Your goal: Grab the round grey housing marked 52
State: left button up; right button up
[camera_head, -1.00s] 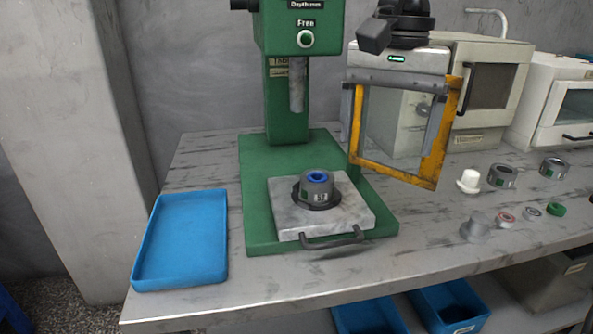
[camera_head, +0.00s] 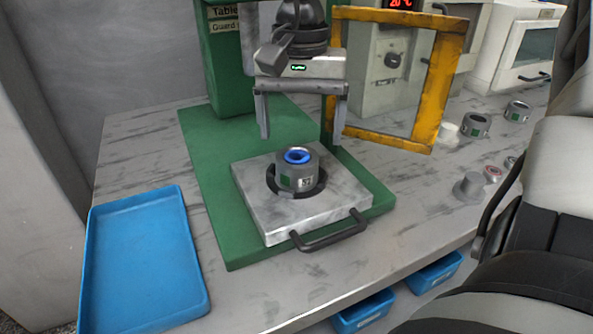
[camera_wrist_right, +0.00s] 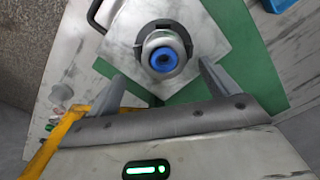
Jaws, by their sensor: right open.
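The round grey housing marked 52 (camera_head: 298,181) stands upright in a dark ring on the pale square plate (camera_head: 340,195) of the green press. A blue ring sits in its top opening. My right gripper (camera_head: 301,135) is open and empty, above and behind the housing in the head view. In the right wrist view the housing (camera_wrist_right: 176,72) lies just ahead of and between the two spread fingers (camera_wrist_right: 160,85), apart from both. My left gripper is not in view.
The press base (camera_head: 215,185) lies under the plate, with a dark handle (camera_head: 328,236) in front. The yellow-framed guard (camera_head: 435,85) stands open just right of my gripper. A blue tray (camera_head: 145,260) is at left. Grey housings (camera_head: 475,125) and small parts lie right. My arm covers the right edge.

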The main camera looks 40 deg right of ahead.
aim_at(297, 156)
jog(key=shift+w+a+f+b, duration=0.1)
jog(key=shift+f+b, duration=0.1)
jog(key=shift+f, duration=1.35)
jog(key=shift+w+a+f+b, duration=0.1)
jog(key=shift+f+b, duration=0.1)
jog(key=shift+f, duration=1.35)
jog(key=c, duration=1.3)
jog(key=shift+r, duration=0.1)
